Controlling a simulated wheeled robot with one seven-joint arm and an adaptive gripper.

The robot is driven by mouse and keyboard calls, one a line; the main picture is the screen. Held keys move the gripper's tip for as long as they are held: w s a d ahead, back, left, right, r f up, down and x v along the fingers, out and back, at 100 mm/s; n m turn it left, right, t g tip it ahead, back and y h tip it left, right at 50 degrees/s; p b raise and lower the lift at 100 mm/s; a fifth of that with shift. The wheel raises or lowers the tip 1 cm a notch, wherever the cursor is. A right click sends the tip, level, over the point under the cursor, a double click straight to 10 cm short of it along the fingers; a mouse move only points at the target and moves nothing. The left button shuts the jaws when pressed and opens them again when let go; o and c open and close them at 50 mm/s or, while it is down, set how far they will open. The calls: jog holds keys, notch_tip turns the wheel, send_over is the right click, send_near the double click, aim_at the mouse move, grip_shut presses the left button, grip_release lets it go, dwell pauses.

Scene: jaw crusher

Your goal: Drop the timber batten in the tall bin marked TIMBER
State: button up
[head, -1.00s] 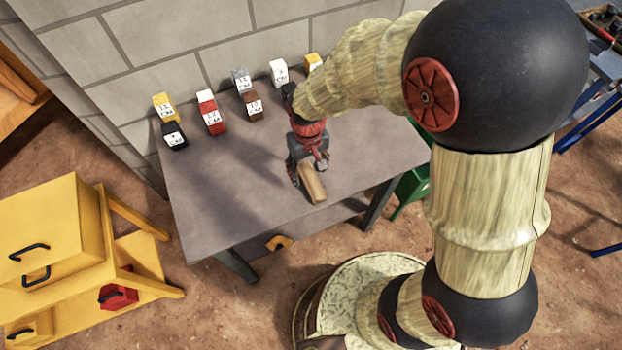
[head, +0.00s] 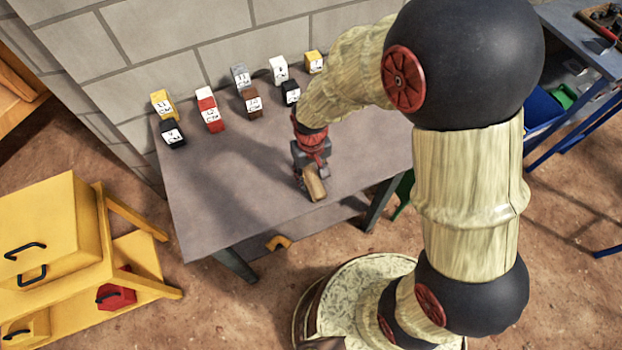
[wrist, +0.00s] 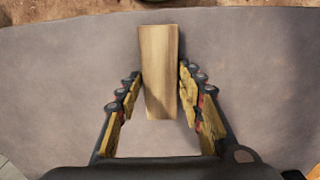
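The timber batten (head: 315,184) is a short pale wooden block near the front edge of the grey table (head: 215,215). In the wrist view the batten (wrist: 159,65) lies lengthwise between the two fingers, its far end pointing to the table edge. My gripper (wrist: 160,72) has its fingertips against both long sides of the batten, with no clear gap. In the head view my gripper (head: 309,172) is right at the batten, low over the table; whether the batten is off the surface I cannot tell. No bin with a readable TIMBER mark shows.
Several small labelled blocks, such as a red one (head: 210,115), stand along the table's wall side. A yellow cabinet (head: 60,230) is at the left. A green object (head: 404,190) is partly hidden beside the table. A blue bench (head: 585,60) stands at the right.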

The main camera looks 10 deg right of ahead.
jog(key=c, duration=0.8)
jog(key=shift+c, duration=0.2)
